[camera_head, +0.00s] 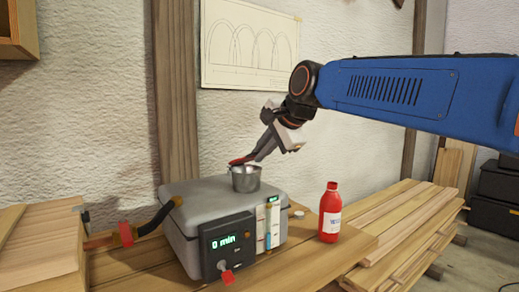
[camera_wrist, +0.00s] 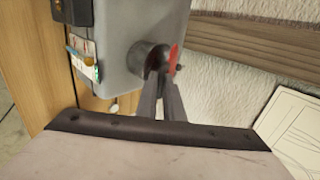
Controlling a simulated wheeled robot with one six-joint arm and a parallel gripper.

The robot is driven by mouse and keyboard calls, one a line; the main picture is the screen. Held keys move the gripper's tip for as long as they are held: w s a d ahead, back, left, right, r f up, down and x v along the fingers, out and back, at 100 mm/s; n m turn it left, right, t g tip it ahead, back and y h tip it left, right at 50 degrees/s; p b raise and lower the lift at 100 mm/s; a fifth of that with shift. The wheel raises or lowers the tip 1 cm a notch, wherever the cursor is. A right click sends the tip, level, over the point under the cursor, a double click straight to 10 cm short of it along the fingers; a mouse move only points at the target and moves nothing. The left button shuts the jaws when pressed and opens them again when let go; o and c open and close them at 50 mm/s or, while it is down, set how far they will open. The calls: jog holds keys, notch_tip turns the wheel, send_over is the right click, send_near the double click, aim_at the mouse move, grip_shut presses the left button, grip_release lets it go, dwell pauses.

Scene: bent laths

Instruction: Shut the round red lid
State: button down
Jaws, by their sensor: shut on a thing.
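The round red lid (camera_head: 241,160) is at the top of a small metal pot (camera_head: 246,179), tilted, with its edge between my gripper's fingertips. It also shows in the wrist view (camera_wrist: 173,58) as a thin red shape beside the fingers. The pot is a grey cylinder on top of a grey box-shaped unit (camera_head: 190,205); it also shows in the wrist view (camera_wrist: 146,51). My gripper (camera_head: 254,157) comes from the upper right and is shut on the lid. I cannot tell how far the lid stands off the rim.
The unit has a display reading "0 min", a red knob (camera_head: 227,277) and a vertical gauge. A hose with a red valve (camera_head: 126,234) joins its left side. A red bottle (camera_head: 330,213) stands to the right on the bench. Stacked laths (camera_head: 400,225) lie farther right.

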jog(key=shift+f, duration=0.1)
jog(key=shift+s+d+f, duration=0.15)
jog(key=shift+s+f, duration=0.1)
jog(key=shift+f, duration=0.5)
jog(key=shift+s+d+f, duration=0.15)
jog(key=shift+s+f, duration=0.05)
jog(key=shift+f, duration=0.55)
jog(key=c, duration=1.5)
grip_release()
jog(key=shift+v, duration=4.5)
